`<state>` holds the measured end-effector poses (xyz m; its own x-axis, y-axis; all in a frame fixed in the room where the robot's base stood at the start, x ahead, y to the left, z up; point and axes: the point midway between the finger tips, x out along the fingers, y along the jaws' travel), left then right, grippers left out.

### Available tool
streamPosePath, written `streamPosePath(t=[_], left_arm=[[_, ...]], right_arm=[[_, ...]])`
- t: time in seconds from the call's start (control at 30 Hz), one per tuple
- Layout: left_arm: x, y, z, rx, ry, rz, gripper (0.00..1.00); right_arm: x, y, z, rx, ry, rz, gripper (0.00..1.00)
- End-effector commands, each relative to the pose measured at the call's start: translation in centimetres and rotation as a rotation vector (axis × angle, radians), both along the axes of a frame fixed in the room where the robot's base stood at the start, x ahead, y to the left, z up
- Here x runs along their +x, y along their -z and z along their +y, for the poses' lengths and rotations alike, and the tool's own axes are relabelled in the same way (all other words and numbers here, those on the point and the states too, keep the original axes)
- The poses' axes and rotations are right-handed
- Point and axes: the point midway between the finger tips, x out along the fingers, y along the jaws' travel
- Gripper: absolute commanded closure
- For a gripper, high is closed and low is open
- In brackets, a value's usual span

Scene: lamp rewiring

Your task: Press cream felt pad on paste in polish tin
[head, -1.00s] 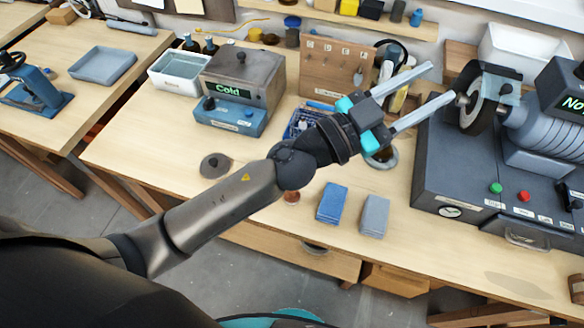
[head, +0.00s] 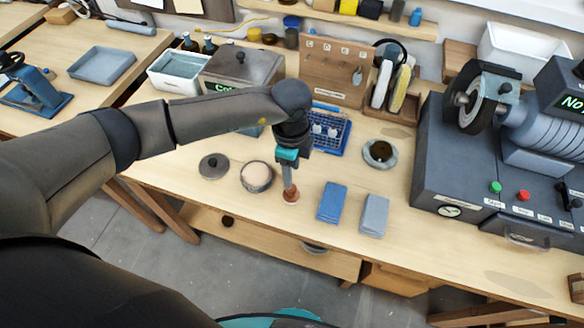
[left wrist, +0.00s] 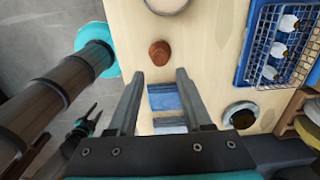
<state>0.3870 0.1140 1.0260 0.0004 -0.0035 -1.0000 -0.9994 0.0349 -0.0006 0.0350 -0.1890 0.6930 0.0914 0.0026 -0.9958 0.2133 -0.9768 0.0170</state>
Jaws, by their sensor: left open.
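My left gripper (head: 289,190) points down over the front part of the bench. In the left wrist view its two fingers (left wrist: 158,80) are apart with nothing between them. A small reddish-brown knob-like piece (head: 291,197) stands on the bench right by the fingertips; it also shows in the left wrist view (left wrist: 160,52), just beyond the gap between the fingers. No cream felt shows on it. The open round tin (head: 256,176) with pale pinkish paste sits just left of the gripper, and its rim shows in the left wrist view (left wrist: 167,6).
A dark round lid (head: 214,166) lies left of the tin. A blue cloth (head: 332,203) and a grey cloth (head: 374,215) lie to the right. A blue wire basket (head: 330,133) and a round grey dish (head: 380,153) are behind. A buffing machine (head: 470,180) stands at right.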

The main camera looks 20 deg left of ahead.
Motion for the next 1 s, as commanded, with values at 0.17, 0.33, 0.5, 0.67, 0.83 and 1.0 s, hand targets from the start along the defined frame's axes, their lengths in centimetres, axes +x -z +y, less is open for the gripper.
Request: streamPosePath(t=[0.17,0.33,0.5,0.67,0.83,1.0], left_arm=[[0.0,0.6,0.2,0.009,-0.003,0.000,0.50],[0.0,1.8,0.1,0.006,-0.002,0.001,0.50],[0.0,3.5,0.1,0.005,-0.001,0.001,0.50],[0.0,5.1,0.1,0.005,-0.002,0.000,0.50],[0.0,6.7,0.1,0.004,-0.002,0.002,0.50],[0.0,7.8,0.1,0.004,-0.002,0.001,0.50]], right_arm=[[0.0,0.5,0.0,0.000,0.000,0.000,0.50],[0.0,1.7,0.0,0.000,0.000,0.000,0.50],[0.0,3.2,0.0,0.000,0.000,-0.001,0.50],[0.0,4.8,0.0,0.000,0.000,-0.001,0.50],[0.0,6.0,0.0,0.001,0.000,-0.001,0.50],[0.0,6.7,0.1,0.001,0.000,-0.001,0.50]])
